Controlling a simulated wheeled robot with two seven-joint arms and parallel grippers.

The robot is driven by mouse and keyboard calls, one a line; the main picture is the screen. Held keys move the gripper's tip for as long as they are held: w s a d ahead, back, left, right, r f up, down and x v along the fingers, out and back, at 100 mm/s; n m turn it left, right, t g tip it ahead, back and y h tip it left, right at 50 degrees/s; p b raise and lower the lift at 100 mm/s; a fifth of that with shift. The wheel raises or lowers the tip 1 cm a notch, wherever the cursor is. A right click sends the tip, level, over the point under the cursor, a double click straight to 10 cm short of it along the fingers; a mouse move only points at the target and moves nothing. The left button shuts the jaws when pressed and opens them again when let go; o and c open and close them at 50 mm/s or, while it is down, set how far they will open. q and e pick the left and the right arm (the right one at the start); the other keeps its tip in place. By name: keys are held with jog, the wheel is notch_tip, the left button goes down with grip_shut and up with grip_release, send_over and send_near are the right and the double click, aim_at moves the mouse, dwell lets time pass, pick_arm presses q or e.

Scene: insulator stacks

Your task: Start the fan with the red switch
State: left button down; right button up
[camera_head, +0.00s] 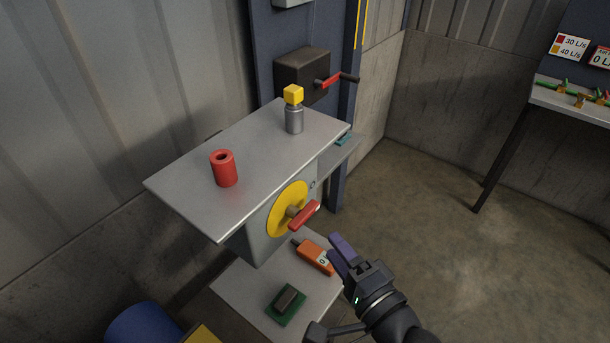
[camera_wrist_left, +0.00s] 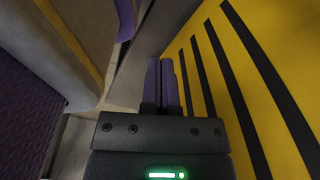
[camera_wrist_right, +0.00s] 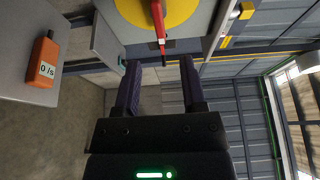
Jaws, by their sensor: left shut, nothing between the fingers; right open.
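The red switch (camera_head: 304,214) is a red handle on a round yellow plate (camera_head: 284,212), on the front of a grey box under a metal shelf. It also shows in the right wrist view at the top, as a red handle (camera_wrist_right: 158,22) over the yellow plate (camera_wrist_right: 182,10). My right gripper (camera_head: 340,242) is open and empty, below and to the right of the handle, apart from it. In the right wrist view, the handle lies beyond the gap between the fingertips (camera_wrist_right: 158,65). My left gripper (camera_wrist_left: 162,62) is shut and empty, beside a yellow surface with black stripes. I cannot make out a fan.
An orange meter (camera_head: 314,257) and a green block (camera_head: 287,304) lie on the lower shelf. A dark box (camera_head: 302,73) with another red lever stands behind. Open floor is right.

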aim_at(308, 218)
jog(key=b+x, duration=0.1)
jog(key=x, duration=0.8)
jog(key=shift+w+a, duration=0.1)
grip_shut()
jog(key=shift+f, duration=0.1)
